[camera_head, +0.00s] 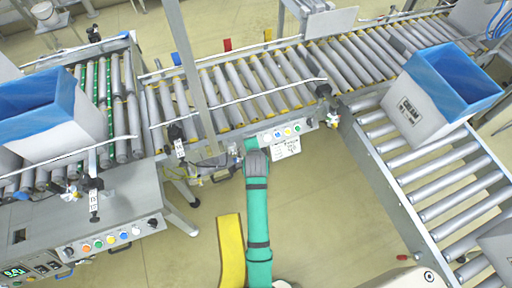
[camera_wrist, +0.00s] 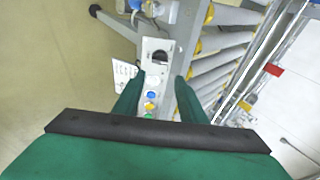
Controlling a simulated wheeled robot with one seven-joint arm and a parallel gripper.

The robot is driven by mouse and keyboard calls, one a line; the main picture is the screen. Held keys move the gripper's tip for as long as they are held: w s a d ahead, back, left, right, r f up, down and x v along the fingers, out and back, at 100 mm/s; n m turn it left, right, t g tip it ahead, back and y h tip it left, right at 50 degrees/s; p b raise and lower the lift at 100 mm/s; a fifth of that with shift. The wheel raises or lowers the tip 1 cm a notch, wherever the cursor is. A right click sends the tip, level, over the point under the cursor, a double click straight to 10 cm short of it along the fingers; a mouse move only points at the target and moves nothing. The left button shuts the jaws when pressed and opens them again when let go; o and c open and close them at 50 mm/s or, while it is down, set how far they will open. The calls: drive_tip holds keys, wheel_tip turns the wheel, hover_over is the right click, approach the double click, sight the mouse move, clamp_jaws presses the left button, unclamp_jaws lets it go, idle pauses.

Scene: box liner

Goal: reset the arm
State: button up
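My green arm (camera_head: 258,215) reaches up from the bottom middle of the head view over the floor, to the front edge of the middle roller conveyor. My gripper shows clearly in the wrist view (camera_wrist: 165,85), with two green fingers spread apart and nothing between them. Behind the gap lies a control panel (camera_wrist: 151,90) with coloured buttons, apart from the fingers as far as I can tell. In the head view the fingers cannot be made out clearly near the arm's far end.
The middle roller conveyor (camera_head: 232,88) runs across the back. A blue-lined box (camera_head: 65,138) stands on the left conveyor, another (camera_head: 418,112) on the right one. A grey post (camera_head: 190,65) rises near my arm's end. A yellow part (camera_head: 231,250) lies beside my arm. Floor is open right of it.

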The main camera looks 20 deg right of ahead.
drive_tip(key=shift+s+r, duration=0.15)
idle(0.5)
drive_tip(key=s+a+f+n+t, duration=0.15)
drive_tip(key=s+a+n, duration=0.35)
drive_tip(key=s, duration=0.5)
drive_tip(key=s+a+n+t, duration=0.2)
drive_tip(key=s+a+n, duration=0.35)
drive_tip(key=s, duration=0.45)
drive_tip(key=s+a+r+n+t+y, duration=0.1)
drive_tip(key=s+a+r+n+t, duration=0.1)
drive_tip(key=s+r, duration=0.6)
drive_tip(key=s+a+r+n+t+y, duration=0.1)
drive_tip(key=s+a+r+n, duration=0.4)
drive_tip(key=s+r, duration=0.3)
drive_tip(key=shift+s+a+n+t+y, duration=0.15)
drive_tip(key=shift+s+n+t+y, duration=0.3)
drive_tip(key=shift+s, duration=0.6)
